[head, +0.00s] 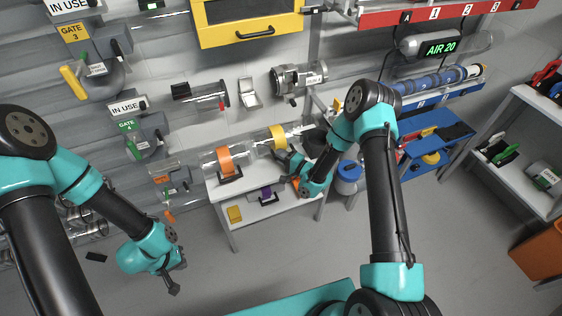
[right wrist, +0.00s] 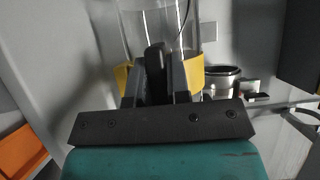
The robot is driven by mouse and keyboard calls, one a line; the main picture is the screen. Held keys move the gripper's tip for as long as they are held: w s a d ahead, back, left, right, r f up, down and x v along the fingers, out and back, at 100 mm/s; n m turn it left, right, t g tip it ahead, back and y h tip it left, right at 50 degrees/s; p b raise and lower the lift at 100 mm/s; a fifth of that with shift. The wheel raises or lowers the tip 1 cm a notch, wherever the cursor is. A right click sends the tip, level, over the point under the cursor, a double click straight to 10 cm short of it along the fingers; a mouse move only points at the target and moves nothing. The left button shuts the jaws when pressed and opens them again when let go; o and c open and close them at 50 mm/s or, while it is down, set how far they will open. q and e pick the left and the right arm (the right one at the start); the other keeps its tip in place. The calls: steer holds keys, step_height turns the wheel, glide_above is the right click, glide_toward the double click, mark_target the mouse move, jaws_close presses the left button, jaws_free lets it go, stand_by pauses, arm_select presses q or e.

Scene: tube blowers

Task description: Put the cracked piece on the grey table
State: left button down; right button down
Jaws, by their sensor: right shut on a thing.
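A clear tube piece with a yellow band (head: 278,137) is at my right gripper (head: 287,163), above the back right of the grey table (head: 216,190). In the right wrist view my right gripper (right wrist: 157,70) is shut on this yellow-banded piece (right wrist: 193,72). A thin dark line runs down its clear wall, possibly the crack. Whether the piece touches the table is hard to tell. Another clear tube with an orange band (head: 226,162) rests on the table at the left. My left gripper (head: 173,289) hangs low at the left, away from the table; its fingers are too small to read.
A blue canister (head: 348,177) stands right of the table. Wall stations with gates are at the left. Open floor lies in front of the table.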

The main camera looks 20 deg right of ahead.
steer(key=shift+f, duration=1.55)
steer(key=shift+f, duration=0.15)
steer(key=c, duration=1.1)
jaws_free()
steer(key=shift+s, duration=0.1)
steer(key=v, duration=1.2)
